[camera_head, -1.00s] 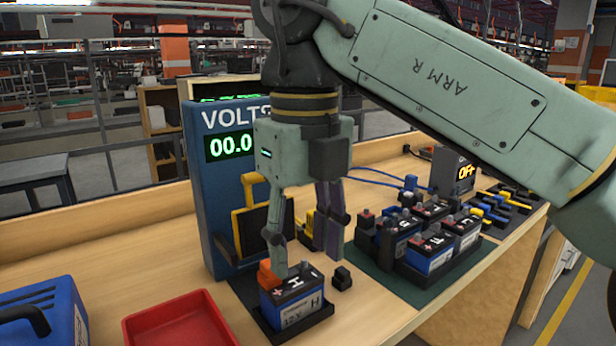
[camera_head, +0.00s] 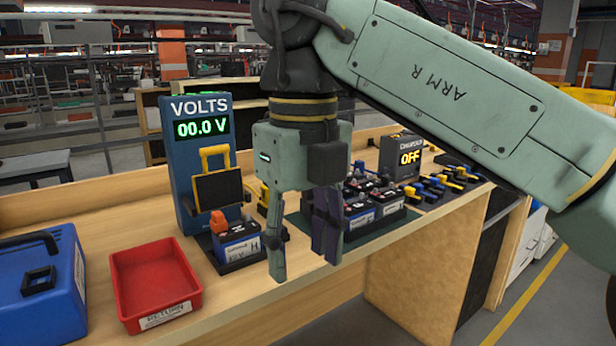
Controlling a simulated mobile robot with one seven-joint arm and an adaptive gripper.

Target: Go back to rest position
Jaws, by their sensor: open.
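My gripper (camera_head: 302,258) hangs from my green arm near the middle of the picture, fingers pointing down. It is open, with nothing between its fingers. It is in front of the bench's front part, to the right of a blue battery marked H (camera_head: 240,247). That battery sits in a dark holder in front of the blue volt meter (camera_head: 200,150), which reads 00.0 V. An orange clamp (camera_head: 219,222) is on the battery's top left. The gripper appears apart from the battery.
A red tray (camera_head: 155,281) and a blue case (camera_head: 40,290) stand on the wooden bench at the left. Several batteries (camera_head: 360,210) stand on a green mat behind my gripper.

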